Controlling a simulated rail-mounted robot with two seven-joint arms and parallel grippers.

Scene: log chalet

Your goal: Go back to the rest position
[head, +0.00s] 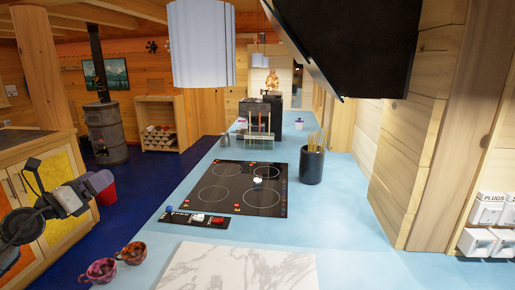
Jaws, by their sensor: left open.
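My left gripper (58,180) is at the left edge of the head view, in front of the wooden cabinet with yellow and orange panels (58,216). It is open, with nothing seen between its fingers. It is apart from the light blue counter (335,222), to the left of it. My right gripper is not in view.
Two patterned cups (101,270) (132,253) stand at the counter's near left edge. A black hood (350,45) and grey lamp (201,45) hang above.

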